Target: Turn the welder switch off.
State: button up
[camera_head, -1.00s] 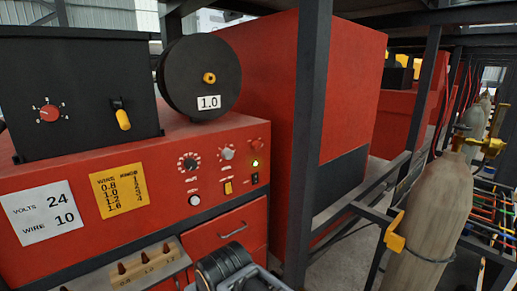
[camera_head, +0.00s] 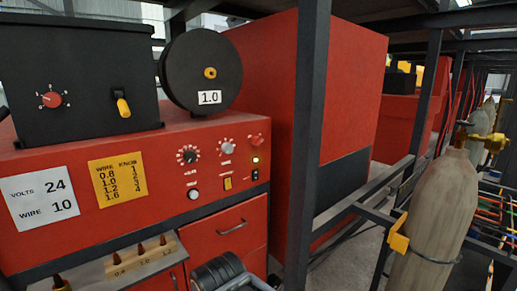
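The red welder (camera_head: 120,225) stands at the left with a control panel on its front. Dials (camera_head: 187,154) and a red knob (camera_head: 256,140) are above. A black box (camera_head: 85,85) on top carries a red dial (camera_head: 51,99) and a yellow-tipped lever (camera_head: 122,107). My gripper is not in view.
A dark steel post (camera_head: 305,140) rises right of the panel, with a rail (camera_head: 365,195) running off it. A grey gas cylinder (camera_head: 435,220) stands at the right. A wire reel (camera_head: 203,72) sits on the welder. Black rolls (camera_head: 217,272) and a wooden block (camera_head: 140,257) are below.

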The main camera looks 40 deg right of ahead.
aim_at(256, 141)
jog(key=u, duration=0.3)
jog(key=k, duration=0.2)
jog(key=z, duration=1)
jog(key=i, duration=1.05)
jog(key=z, duration=0.15)
